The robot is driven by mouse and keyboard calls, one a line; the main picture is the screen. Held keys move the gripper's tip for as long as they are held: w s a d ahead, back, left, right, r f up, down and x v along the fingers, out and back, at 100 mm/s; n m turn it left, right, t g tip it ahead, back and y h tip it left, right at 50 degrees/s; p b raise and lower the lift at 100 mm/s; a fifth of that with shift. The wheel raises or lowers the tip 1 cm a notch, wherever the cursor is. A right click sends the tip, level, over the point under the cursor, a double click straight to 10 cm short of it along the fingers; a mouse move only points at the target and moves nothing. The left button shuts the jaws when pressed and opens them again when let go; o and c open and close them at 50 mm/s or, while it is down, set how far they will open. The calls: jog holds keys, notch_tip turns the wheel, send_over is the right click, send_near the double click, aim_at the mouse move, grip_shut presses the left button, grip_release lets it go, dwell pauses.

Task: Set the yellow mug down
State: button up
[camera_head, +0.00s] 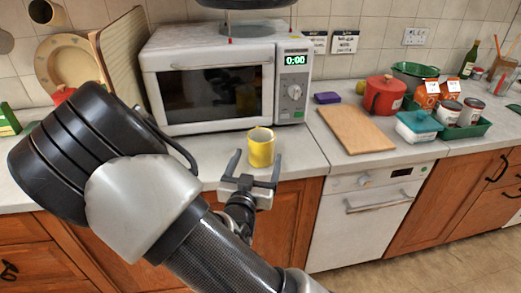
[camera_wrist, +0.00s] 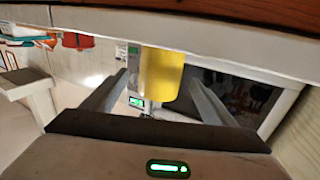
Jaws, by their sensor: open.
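The yellow mug (camera_head: 261,148) stands upright on the white counter in front of the microwave, near the counter's front edge. My gripper (camera_head: 254,163) is open, with its fingers on either side of the mug in the head view. In the wrist view the mug (camera_wrist: 161,76) appears between the two spread fingers (camera_wrist: 152,95), with a visible gap to each. The mug's handle cannot be made out.
A white microwave (camera_head: 215,90) stands behind the mug. A wooden cutting board (camera_head: 354,129) lies to the right, with a red pot (camera_head: 384,95) and a green tray (camera_head: 465,129) of cans and cartons beyond. Some counter is clear around the mug.

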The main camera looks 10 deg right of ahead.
aim_at(264, 141)
jog(key=x, duration=1.1)
jog(key=shift+w+f+b, duration=0.15)
jog(key=shift+f+b, duration=0.05)
jog(key=shift+b, duration=0.15)
jog(key=c, duration=1.5)
